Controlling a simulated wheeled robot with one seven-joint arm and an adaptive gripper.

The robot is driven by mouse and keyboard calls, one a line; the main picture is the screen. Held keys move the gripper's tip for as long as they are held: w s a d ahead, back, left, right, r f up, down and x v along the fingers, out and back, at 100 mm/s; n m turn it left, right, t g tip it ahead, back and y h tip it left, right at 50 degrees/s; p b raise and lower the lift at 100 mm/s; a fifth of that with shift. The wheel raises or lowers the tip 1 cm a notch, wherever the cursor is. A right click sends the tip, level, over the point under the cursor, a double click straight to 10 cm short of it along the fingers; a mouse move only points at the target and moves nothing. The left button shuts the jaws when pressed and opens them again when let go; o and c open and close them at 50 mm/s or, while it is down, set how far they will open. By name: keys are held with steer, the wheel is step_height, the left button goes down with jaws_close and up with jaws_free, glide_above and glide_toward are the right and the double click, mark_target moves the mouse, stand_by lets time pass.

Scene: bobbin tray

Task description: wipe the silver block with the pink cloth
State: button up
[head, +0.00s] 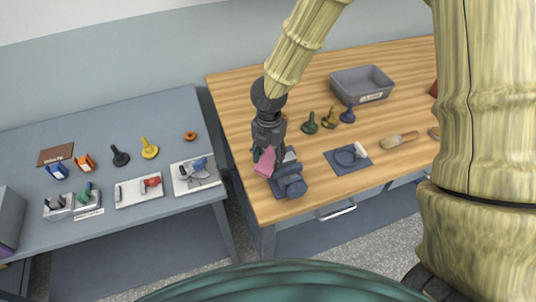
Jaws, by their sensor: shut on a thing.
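My gripper (267,146) points down over the left part of the wooden table and is shut on the pink cloth (265,162). The cloth hangs at the fingertips, just left of a dark blue-grey vise-like fixture (291,184). A small pale grey piece, likely the silver block (290,155), shows at the top of this fixture, right of the cloth. My gripper and the cloth hide part of it. I cannot tell whether the cloth touches the block.
On the wooden table (235,95), several bobbin-like pieces (329,118) stand right of my gripper, with a grey bin (362,84) behind them. A dark square pad (340,167) and a brush (399,140) lie to the right. A grey table (150,115) at left holds trays and small parts.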

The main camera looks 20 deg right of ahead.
steer(key=shift+d, duration=0.3)
steer(key=shift+w+d+r+p, duration=0.1)
steer(key=shift+d+p, duration=0.05)
steer(key=shift+d, duration=0.35)
steer(key=shift+d+r+p, duration=0.1)
steer(key=shift+d+p, duration=0.05)
steer(key=shift+d, duration=0.35)
steer(key=shift+d+f, duration=0.2)
steer(key=shift+d, duration=0.15)
step_height(320, 180, up, 8)
steer(key=p, duration=0.6)
steer(key=shift+r, duration=0.1)
